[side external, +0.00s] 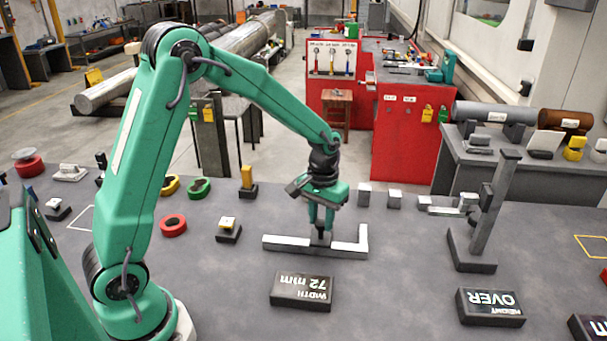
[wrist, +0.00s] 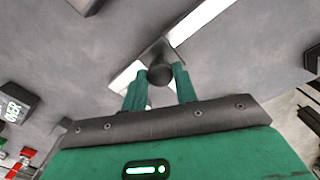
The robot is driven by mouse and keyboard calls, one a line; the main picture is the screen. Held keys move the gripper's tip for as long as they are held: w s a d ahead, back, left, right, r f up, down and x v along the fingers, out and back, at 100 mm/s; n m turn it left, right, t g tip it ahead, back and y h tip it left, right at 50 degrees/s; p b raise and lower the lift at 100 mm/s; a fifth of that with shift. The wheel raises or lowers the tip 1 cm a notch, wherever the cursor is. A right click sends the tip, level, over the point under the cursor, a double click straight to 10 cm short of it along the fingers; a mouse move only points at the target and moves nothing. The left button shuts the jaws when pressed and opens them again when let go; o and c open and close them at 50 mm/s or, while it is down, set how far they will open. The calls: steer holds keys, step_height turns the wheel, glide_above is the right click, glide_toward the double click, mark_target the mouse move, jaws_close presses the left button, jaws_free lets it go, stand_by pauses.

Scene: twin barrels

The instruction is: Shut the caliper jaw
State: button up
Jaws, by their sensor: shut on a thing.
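The caliper (side external: 285,243) lies flat on the grey bench top as a pale metal bar with an upright end jaw (side external: 362,238) at its right. In the wrist view its bar (wrist: 197,20) runs diagonally, crossed by a darker slider (wrist: 150,54). My gripper (side external: 320,236) points down over the middle of the bar. In the wrist view my gripper (wrist: 160,80) has its green fingers on either side of a dark round knob (wrist: 160,73) on the slider, closed on it. The sliding jaw is mostly hidden by my gripper in the side view; a gap shows between my gripper and the end jaw.
A dark sign (side external: 303,291) reading "WIDTH 72 mm" upside down lies in front. A height gauge (side external: 485,220) and an "OVER" sign (side external: 490,307) stand at right. Small blocks (side external: 380,198) sit behind the caliper.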

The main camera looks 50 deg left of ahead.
steer(key=w+d, duration=0.5)
steer(key=shift+w+d+r, duration=0.1)
steer(key=shift+w, duration=0.05)
steer(key=o, duration=0.9)
step_height(320, 180, up, 8)
stand_by(0.3)
